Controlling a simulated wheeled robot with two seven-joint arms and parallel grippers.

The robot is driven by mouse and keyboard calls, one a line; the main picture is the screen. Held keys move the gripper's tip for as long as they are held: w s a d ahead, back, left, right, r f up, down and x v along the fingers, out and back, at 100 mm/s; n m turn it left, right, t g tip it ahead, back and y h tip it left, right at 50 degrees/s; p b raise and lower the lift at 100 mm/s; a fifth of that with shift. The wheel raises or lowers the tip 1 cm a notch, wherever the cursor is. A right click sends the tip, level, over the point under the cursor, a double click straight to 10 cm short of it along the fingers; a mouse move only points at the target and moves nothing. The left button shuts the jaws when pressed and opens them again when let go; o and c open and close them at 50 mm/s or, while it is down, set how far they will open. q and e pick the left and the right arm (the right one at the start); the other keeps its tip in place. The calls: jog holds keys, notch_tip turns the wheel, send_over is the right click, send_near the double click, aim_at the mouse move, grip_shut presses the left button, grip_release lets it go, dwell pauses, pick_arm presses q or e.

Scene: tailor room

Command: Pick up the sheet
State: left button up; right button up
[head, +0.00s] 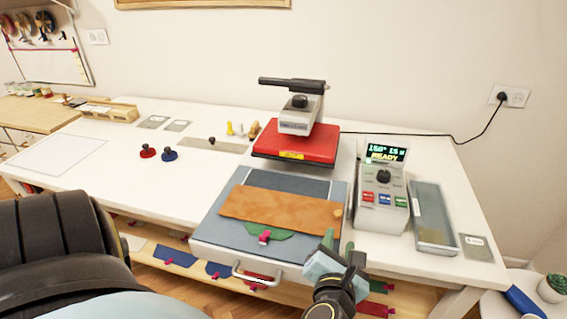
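Several flat things could be the sheet, and I cannot tell which is meant. A brown leather-like sheet (280,208) lies across the grey-blue bed of a heat press (215,228), with a green piece with a pink clip (266,236) at its front edge. A thin white sheet (56,153) lies flat on the table at the left. A grey tray (428,190) at the right holds a flat, pale sheet-like piece.
The red press head (295,142) is swung behind the bed. A control box (383,195) showing READY stands to its right. A metal handle (257,274) juts from the bed's front. Red and blue knobs (158,154) sit at mid-left. Open white table (130,190) lies left of the bed.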

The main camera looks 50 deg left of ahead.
aim_at(338, 213)
pick_arm(q)
jog(key=r+n, duration=0.1)
jog(key=s+n+g, duration=0.1)
jog(key=n, duration=0.1)
jog(key=r+n, duration=0.1)
jog(key=shift+s+a+r+h, duration=0.25)
jog(key=shift+a+r+h, duration=0.05)
jog(key=shift+a, duration=0.05)
jog(key=shift+s+r+n+g, duration=0.15)
jog(key=shift+r+n+g, duration=0.15)
jog(key=shift+n, duration=0.3)
jog(key=shift+h, duration=0.3)
jog(key=x, duration=1.3)
jog(key=shift+d+f, duration=0.15)
jog(key=shift+f, duration=0.05)
jog(key=shift+c, duration=0.4)
grip_shut()
